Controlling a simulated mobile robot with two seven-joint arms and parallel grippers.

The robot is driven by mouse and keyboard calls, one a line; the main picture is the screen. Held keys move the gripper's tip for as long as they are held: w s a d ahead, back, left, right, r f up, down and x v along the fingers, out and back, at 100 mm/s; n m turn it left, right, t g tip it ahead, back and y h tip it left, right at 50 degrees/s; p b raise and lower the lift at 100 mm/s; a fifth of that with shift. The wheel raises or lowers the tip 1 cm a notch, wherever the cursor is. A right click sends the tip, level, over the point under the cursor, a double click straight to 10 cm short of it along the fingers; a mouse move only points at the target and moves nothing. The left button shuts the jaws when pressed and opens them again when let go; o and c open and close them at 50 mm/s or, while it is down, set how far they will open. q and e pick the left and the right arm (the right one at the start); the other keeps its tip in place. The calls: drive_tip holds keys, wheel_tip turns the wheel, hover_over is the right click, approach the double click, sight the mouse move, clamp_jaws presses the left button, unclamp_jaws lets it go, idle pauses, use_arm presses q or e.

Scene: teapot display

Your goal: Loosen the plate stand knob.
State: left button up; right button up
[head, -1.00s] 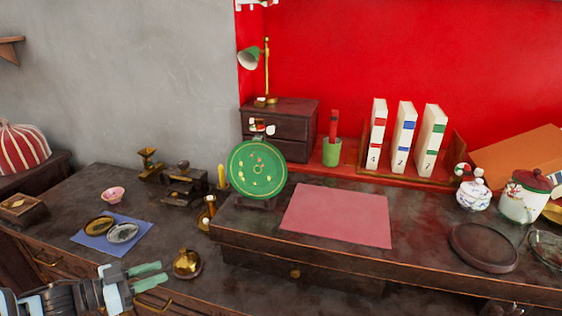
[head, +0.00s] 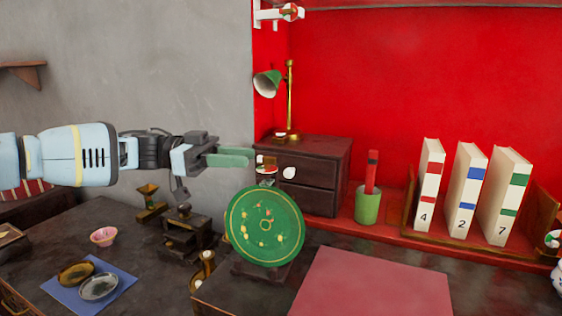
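A round green plate (head: 264,226) with gold and red marks stands upright on a dark stand (head: 262,272) at the front left corner of the raised desk top. The plate hides most of the stand. Small red, white and dark pieces (head: 266,160) show just above the plate's top edge; I cannot tell which of them is the stand's knob. My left gripper (head: 236,157) reaches in from the left, its green fingertips level with these pieces and just left of them in the picture. The fingers overlap in this view, so their gap is unclear. My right gripper is not in view.
A dark drawer box (head: 318,176) with a green lamp (head: 268,84) stands behind the plate. A green cup (head: 367,206) and several numbered books (head: 465,190) are to the right. A pink mat (head: 372,284) lies flat in front. A brass scoop-like piece (head: 148,196) stands at the left.

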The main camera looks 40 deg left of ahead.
sight(267, 163)
use_arm(q)
drive_tip(key=shift+b+x, duration=0.55)
drive_tip(key=shift+x, duration=3.3)
clamp_jaws()
